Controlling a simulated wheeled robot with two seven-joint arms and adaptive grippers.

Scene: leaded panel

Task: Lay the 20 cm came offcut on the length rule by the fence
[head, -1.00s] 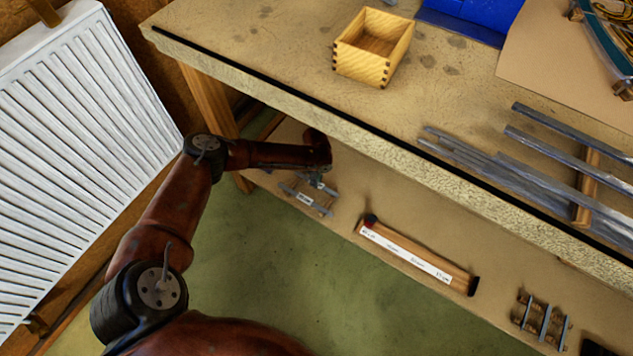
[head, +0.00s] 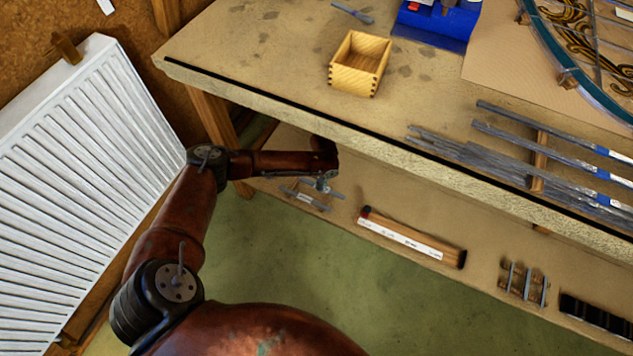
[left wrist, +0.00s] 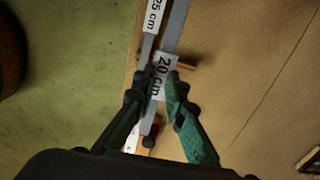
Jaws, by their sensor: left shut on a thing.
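The 20 cm came offcut is a thin grey strip with a white "20 cm" tag (left wrist: 162,76) in the left wrist view. My left gripper (left wrist: 155,90) has its green fingers shut on it at the tag. In the head view my left gripper (head: 323,184) is low over the small offcut rack at the left of the lower shelf; how far the strip is off the rack I cannot tell. The length rule (head: 412,238), a wooden bar with a white marked strip and dark ends, lies on that shelf to the right. My right gripper is out of view.
A strip tagged "25 cm" (left wrist: 153,14) lies beside the held one. Another small rack (head: 523,283) with short strips stands right of the rule. The bench top (head: 270,60) overhangs the shelf, carrying a wooden box (head: 359,64) and long cames (head: 500,160). A white radiator (head: 95,180) stands left.

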